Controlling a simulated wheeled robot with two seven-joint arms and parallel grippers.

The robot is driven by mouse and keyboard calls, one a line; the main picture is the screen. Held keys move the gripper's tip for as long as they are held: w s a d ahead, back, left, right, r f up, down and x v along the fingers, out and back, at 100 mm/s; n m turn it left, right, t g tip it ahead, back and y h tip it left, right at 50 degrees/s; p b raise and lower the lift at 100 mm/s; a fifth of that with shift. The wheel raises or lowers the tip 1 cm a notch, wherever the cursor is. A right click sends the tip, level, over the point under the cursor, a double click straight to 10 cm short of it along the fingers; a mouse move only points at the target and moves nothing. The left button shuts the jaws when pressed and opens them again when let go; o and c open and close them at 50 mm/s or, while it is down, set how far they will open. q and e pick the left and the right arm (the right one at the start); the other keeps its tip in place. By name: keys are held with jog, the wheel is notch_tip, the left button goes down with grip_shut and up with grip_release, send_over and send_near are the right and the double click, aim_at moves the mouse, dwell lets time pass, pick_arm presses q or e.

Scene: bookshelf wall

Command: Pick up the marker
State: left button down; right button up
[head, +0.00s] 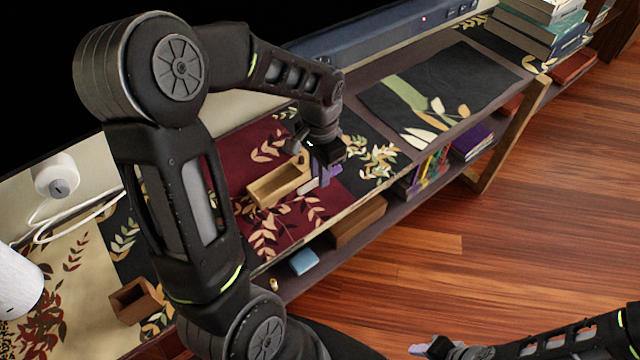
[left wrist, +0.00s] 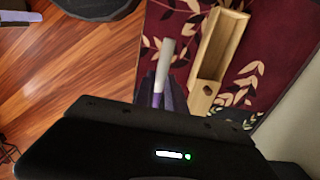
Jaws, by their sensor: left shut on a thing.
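My left gripper (head: 324,178) reaches down over the dark red leaf-patterned mat on the shelf top. It is shut on the marker, a slim white and purple stick. The marker's white part (head: 307,187) shows beside the fingers in the head view. In the left wrist view the marker (left wrist: 166,58) sticks out past the fingers (left wrist: 164,95), and its held part is partly hidden. I cannot tell whether the marker touches the mat. My right gripper (head: 445,348) is at the bottom edge of the head view, partly cut off, over the floor.
An open wooden box (head: 278,185) stands right beside the left gripper; it also shows in the left wrist view (left wrist: 221,50). A small wooden box (head: 136,301) and a white cylinder (head: 15,285) are at the left. Books (head: 540,30) are stacked far right. Wooden floor (head: 520,210) is clear.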

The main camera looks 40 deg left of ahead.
pick_arm(q)
jog(key=shift+r, duration=0.35)
dwell(0.4)
